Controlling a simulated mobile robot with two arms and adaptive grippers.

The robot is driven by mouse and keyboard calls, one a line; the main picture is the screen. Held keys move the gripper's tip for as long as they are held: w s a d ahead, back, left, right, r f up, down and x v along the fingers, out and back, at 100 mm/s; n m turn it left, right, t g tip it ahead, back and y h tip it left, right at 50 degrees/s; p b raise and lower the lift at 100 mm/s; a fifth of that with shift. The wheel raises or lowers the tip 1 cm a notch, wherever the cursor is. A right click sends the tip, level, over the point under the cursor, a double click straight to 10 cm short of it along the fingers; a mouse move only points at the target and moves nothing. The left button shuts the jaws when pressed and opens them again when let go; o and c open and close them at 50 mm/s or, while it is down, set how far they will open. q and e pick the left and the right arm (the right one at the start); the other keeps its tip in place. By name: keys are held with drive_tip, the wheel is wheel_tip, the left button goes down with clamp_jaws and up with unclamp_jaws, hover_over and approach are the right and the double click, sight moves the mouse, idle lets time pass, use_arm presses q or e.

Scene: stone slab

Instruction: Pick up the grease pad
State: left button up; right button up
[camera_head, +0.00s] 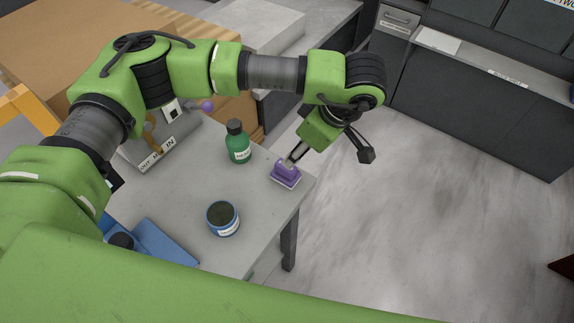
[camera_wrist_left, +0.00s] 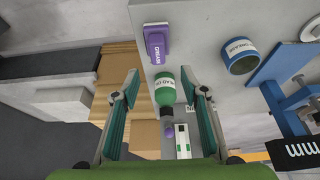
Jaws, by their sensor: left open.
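A small purple pad-shaped block (camera_head: 286,175) with a white label lies near the right corner of the grey tabletop; it also shows in the left wrist view (camera_wrist_left: 157,44). Its label is too small to read surely, so I cannot confirm that it is the grease pad. A round blue tin (camera_head: 222,218) with dark contents and a label stands nearer; it also shows in the left wrist view (camera_wrist_left: 240,57). My left gripper (camera_head: 331,154) is open and empty above the table's right edge. One finger overlaps the purple block in the head view; contact cannot be told. My right gripper is not visible.
A green bottle (camera_head: 238,143) stands behind the tin, and shows between my left fingers in the wrist view (camera_wrist_left: 165,90). A grey holder (camera_head: 163,140), a purple knob (camera_head: 207,106) and a blue stand (camera_head: 165,243) are on the left. Open floor lies to the right.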

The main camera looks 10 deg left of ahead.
use_arm(q)
drive_tip(key=p, duration=0.1)
hover_over(286, 172)
drive_tip(key=d, duration=0.1)
drive_tip(key=f, duration=0.5)
drive_tip(key=shift+w, duration=0.4)
drive_tip(key=shift+a+f+p, duration=0.1)
drive_tip(key=shift+f+p, duration=0.35)
drive_tip(key=shift+p, duration=0.15)
drive_tip(key=p+x, duration=0.2)
drive_tip(key=x, duration=0.2)
drive_tip(key=shift+w+f, duration=0.1)
drive_tip(key=shift+w, duration=0.05)
drive_tip(key=shift+f, duration=0.25)
clamp_jaws()
